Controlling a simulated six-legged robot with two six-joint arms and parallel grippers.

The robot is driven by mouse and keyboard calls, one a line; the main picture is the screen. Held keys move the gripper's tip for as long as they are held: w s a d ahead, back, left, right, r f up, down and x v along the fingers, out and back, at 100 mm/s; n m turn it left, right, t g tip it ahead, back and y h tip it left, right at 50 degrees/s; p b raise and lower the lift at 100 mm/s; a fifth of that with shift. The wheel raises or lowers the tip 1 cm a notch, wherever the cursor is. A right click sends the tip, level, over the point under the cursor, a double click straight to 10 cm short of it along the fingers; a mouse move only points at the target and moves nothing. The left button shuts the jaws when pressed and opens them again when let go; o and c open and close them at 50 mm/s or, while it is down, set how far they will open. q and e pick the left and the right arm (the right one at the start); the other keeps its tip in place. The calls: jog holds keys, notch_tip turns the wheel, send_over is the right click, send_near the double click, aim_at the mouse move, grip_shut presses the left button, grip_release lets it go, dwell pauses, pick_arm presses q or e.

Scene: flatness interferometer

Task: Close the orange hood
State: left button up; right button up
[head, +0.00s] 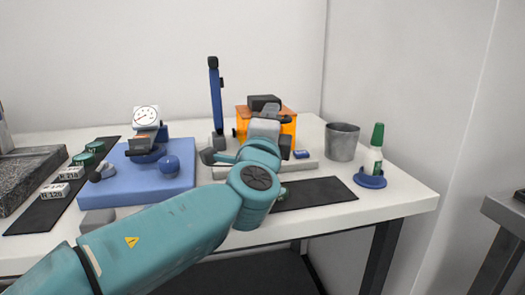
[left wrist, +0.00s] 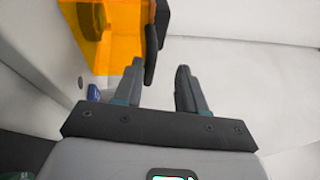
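The orange hood (head: 288,127) is a see-through orange box at the back of the white table, partly hidden behind my left arm in the head view. In the left wrist view the orange hood (left wrist: 112,58) fills the upper left, with a dark bar (left wrist: 151,56) at its right edge. My left gripper (left wrist: 162,78) is open, its two dark fingers apart with nothing between them. The dark bar lies just beyond the left finger; I cannot tell whether they touch. In the head view my left gripper (head: 274,110) is in front of the hood. My right gripper is not in view.
A blue post (head: 216,97) stands left of the hood. A dial gauge (head: 146,116) stands on a blue plate (head: 120,190). A dark mat (head: 325,192) lies in front.

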pick_arm(q)
jog(key=b+v, duration=0.1)
jog(key=v, duration=1.2)
jog(key=shift+s+f, duration=0.15)
jog(key=shift+s, duration=0.25)
jog(key=shift+s, duration=0.1)
